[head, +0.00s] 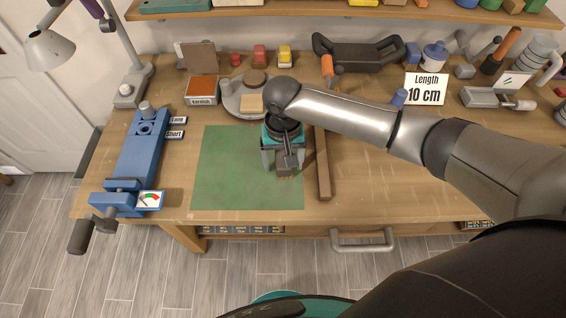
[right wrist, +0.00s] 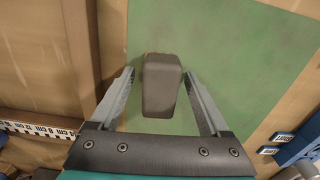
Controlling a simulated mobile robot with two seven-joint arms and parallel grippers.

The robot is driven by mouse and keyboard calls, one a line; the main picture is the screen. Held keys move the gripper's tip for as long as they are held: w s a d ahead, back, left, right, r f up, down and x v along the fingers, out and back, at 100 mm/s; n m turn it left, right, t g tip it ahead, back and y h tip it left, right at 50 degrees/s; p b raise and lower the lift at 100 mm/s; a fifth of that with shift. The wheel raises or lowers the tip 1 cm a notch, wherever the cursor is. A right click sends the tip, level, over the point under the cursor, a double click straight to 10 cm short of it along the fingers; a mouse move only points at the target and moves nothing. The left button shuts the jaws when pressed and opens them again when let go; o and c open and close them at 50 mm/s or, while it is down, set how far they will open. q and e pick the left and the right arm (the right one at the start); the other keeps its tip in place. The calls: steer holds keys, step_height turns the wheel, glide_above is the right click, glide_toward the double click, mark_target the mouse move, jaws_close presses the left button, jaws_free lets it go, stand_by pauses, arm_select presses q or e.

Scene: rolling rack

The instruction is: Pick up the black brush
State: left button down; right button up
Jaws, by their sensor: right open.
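The black brush (head: 288,161) is on the green mat (head: 230,165), near the mat's right side. In the right wrist view the brush (right wrist: 161,86) shows as a dark rounded block with a thin brown edge at its far end. My right gripper (head: 285,167) is open above the brush. In the right wrist view its two fingers (right wrist: 159,78) stand on either side of the brush, with a visible gap on each side. The gripper partly hides the brush in the head view. My left gripper is not in view.
A wooden strip (head: 323,165) lies just right of the mat. A blue clamp-like tool (head: 143,150) stands at the left. A "Length 10 cm" sign (head: 425,89) stands at the right. The mat's left part is clear.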

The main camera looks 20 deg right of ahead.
steer(key=shift+f, duration=0.15)
jaws_close()
stand_by(0.6)
